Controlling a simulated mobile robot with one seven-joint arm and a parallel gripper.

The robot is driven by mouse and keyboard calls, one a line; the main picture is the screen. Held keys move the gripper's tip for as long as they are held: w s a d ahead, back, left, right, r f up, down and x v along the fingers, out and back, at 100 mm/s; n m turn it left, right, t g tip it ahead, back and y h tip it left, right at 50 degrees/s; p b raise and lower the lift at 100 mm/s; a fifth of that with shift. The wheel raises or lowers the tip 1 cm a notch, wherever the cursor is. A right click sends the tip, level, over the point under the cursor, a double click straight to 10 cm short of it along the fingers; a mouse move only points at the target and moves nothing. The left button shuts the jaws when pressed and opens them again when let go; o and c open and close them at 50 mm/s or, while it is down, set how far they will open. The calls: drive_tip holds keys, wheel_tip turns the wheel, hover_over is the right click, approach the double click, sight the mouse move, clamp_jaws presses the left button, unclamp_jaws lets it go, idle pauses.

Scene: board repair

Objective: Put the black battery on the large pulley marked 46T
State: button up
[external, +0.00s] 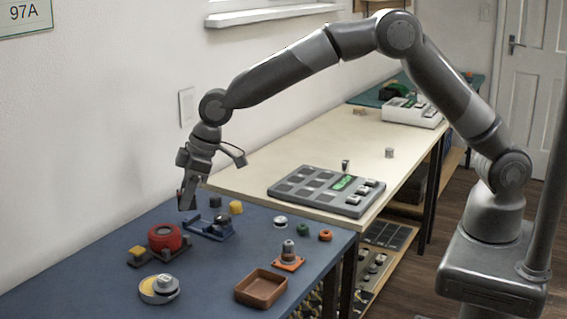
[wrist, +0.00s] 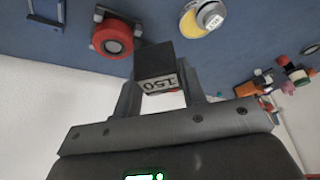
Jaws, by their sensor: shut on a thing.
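My gripper (external: 187,196) is shut on a black block (wrist: 155,62) with a pale label that reads 150 upside down in the wrist view. This block may be the black battery. It is held above the left part of the blue table, and the external view barely shows it. A round yellow and pale disc (external: 147,290) lies at the front left of the table, with a smaller grey round piece (external: 166,284) at its right side. The disc also shows at the top of the wrist view (wrist: 190,22). I cannot read the mark 46T on anything.
A red round part (external: 164,236) stands left of centre, near a blue fixture (external: 207,228). A brown tray (external: 260,290) and an orange-based part (external: 288,262) are at the front right. A grey keypad panel (external: 327,190) lies on the pale table. The wall is close at the left.

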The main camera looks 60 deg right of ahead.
hover_over(164, 278)
wheel_tip(164, 278, down, 7)
drive_tip(key=shift+r, duration=0.1)
drive_tip(key=shift+f, duration=2.05)
drive_tip(key=o, duration=1)
drive_tip(key=shift+f, duration=0.15)
drive_tip(key=shift+o, duration=0.2)
drive_tip(key=v, duration=1.2)
drive_tip(key=shift+d, duration=0.15)
drive_tip(key=shift+r, duration=0.25)
